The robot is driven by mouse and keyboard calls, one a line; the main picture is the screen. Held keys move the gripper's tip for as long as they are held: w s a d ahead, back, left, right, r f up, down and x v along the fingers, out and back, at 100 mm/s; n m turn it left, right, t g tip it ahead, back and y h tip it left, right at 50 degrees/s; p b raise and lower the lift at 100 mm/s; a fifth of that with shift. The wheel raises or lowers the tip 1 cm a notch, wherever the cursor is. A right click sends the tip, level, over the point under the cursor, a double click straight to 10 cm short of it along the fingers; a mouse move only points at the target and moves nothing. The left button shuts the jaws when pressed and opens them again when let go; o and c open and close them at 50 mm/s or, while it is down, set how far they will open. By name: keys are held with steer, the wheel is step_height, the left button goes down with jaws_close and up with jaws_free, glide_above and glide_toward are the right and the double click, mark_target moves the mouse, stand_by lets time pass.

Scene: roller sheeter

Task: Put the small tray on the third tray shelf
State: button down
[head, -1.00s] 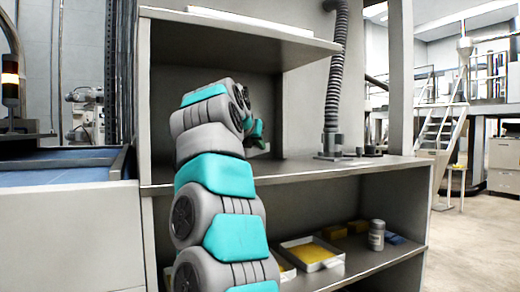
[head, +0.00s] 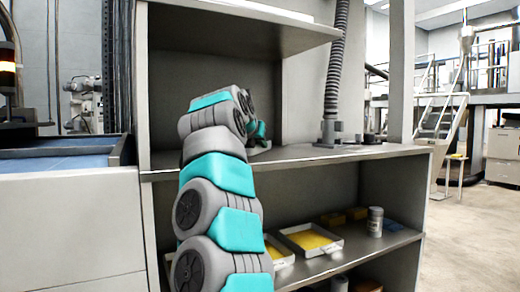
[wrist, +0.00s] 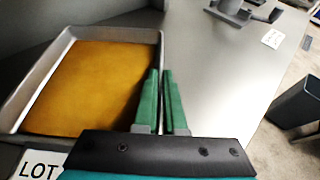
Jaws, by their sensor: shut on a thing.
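A small tray (wrist: 22,112) with grey walls and an orange-yellow sheet (wrist: 95,88) in it shows in the wrist view, at the left. My gripper (wrist: 162,75) has two green fingers shut on its right rim. In the head view my gripper (head: 260,132) shows small and dark above the counter, at the end of my teal and grey arm. The tray cannot be made out there, as my arm hides that spot. Whether the tray touches the counter I cannot tell.
The counter (head: 305,155) has an upright hose (head: 335,70) on its right. The upper shelf (head: 245,18) overhangs it. The lower shelf (head: 345,252) holds a tray with yellow content (head: 300,228), a canister (head: 375,222) and yellow blocks. A LOT label (wrist: 40,166) is near the tray.

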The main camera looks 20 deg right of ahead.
stand_by(0.3)
steer(key=shift+f, duration=0.2)
steer(key=c, duration=1)
jaws_free()
steer(key=shift+r, duration=0.2)
steer(key=b+v, duration=0.1)
steer(key=v, duration=1.1)
steer(key=shift+b, duration=0.4)
